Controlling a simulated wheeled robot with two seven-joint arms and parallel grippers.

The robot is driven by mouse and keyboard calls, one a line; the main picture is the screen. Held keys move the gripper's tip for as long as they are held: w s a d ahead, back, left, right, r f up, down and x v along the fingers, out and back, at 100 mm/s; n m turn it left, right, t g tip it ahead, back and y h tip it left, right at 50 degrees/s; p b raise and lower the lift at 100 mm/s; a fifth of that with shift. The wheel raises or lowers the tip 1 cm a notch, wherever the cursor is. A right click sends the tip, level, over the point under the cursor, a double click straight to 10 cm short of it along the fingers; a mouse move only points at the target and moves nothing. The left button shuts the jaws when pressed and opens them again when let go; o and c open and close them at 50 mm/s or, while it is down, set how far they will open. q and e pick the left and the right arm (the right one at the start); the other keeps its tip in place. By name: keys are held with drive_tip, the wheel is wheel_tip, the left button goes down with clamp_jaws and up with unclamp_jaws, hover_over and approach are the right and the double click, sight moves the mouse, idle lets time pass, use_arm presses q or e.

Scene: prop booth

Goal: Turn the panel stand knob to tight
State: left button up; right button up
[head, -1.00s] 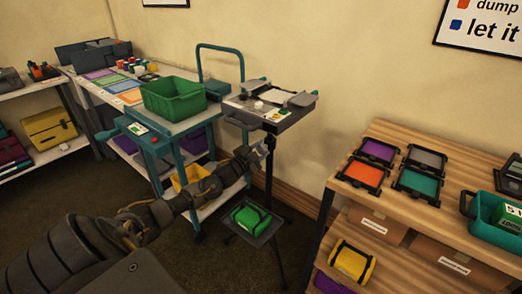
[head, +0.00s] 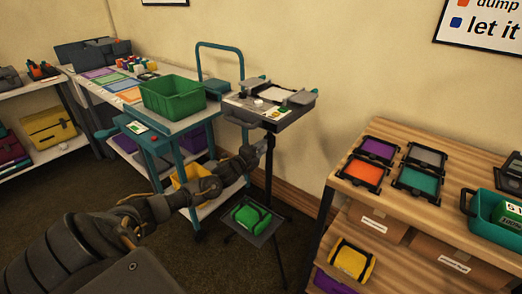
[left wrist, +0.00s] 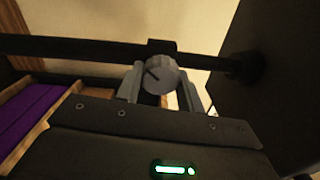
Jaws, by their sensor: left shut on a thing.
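The panel stand (head: 264,117) holds a grey panel on a dark upright pole beside the teal cart in the head view. My left gripper (head: 263,146) is at the pole just under the panel. In the left wrist view the grey round knob (left wrist: 160,75) sits between the two fingers of my left gripper (left wrist: 159,88), which is shut on it. A dark pointer line on the knob's face slants up and left. The dark pole runs across behind the knob. In the head view the gripper hides the knob. My right gripper is not in view.
A teal cart (head: 195,122) with a green bin (head: 173,97) stands left of the stand. A wooden shelf (head: 400,205) with coloured trays is at the right.

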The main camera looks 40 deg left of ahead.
use_arm(q)
drive_tip(key=shift+f+m, duration=0.1)
drive_tip(key=shift+m, duration=0.5)
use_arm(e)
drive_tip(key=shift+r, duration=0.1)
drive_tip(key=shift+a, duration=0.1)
use_arm(q)
drive_tip(key=o, duration=1)
drive_tip(key=shift+s, duration=0.1)
drive_tip(key=shift+s+d, duration=0.1)
drive_tip(key=shift+s, duration=5.25)
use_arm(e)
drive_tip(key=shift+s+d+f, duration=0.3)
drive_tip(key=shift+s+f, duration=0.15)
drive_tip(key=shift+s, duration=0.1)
